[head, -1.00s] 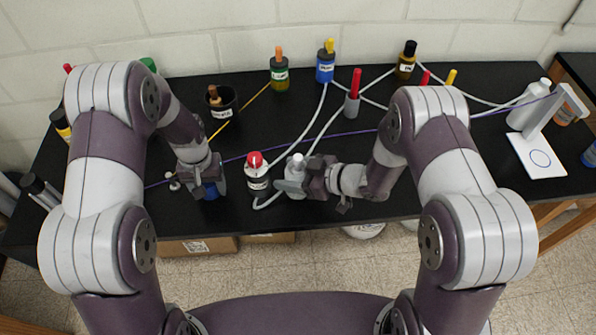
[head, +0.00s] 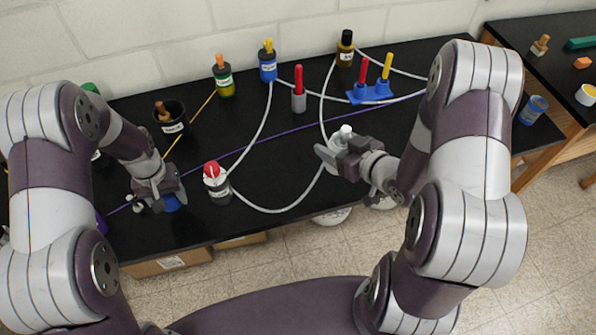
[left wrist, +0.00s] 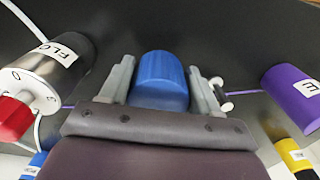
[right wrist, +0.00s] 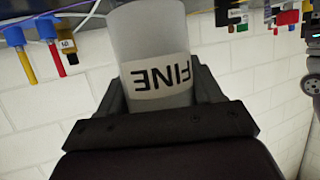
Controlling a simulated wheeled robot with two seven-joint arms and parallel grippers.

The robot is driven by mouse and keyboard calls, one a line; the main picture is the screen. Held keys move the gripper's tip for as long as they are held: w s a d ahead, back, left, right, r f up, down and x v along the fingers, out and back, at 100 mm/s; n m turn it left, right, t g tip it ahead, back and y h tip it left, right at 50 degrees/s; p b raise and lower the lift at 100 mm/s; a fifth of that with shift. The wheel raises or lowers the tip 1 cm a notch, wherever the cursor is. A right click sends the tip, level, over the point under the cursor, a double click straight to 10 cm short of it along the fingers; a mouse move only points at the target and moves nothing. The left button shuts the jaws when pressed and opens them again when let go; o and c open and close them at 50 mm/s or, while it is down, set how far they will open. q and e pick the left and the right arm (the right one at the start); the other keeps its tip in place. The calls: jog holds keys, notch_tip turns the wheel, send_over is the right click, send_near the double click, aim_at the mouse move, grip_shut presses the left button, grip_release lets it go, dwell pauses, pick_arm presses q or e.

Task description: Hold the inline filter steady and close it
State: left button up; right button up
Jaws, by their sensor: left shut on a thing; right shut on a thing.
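My left gripper (head: 160,191) is shut on a blue cylinder (left wrist: 161,80), whose blue also shows low in the head view (head: 173,203). My right gripper (head: 338,157) is shut on a white cylinder (right wrist: 153,48) labelled "FINE". The label is upside down in the right wrist view; in the head view the cylinder's small white top (head: 346,130) shows. I cannot tell which held piece is the inline filter. A red-topped grey-and-white bottle (head: 218,186), its label partly readable as "FLO", stands between the grippers. The undersides of both held pieces are hidden.
A white tube (head: 272,211) loops from the red-topped bottle toward my right gripper. Purple and yellow lines cross the black bench (head: 300,133). A dark pot (head: 171,120), an orange-topped bottle (head: 224,80) and a blue-and-yellow bottle (head: 267,64) stand behind. The bench middle has bare room.

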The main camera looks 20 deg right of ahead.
jog(key=shift+s+f+h, duration=0.1)
jog(key=shift+s+h, duration=0.3)
jog(key=shift+s, duration=0.25)
jog(key=w+a+f, duration=0.7)
jog(key=w+a, duration=0.1)
jog(key=shift+w+p, duration=0.35)
jog(key=shift+p, duration=0.05)
notch_tip(320, 180, down, 4)
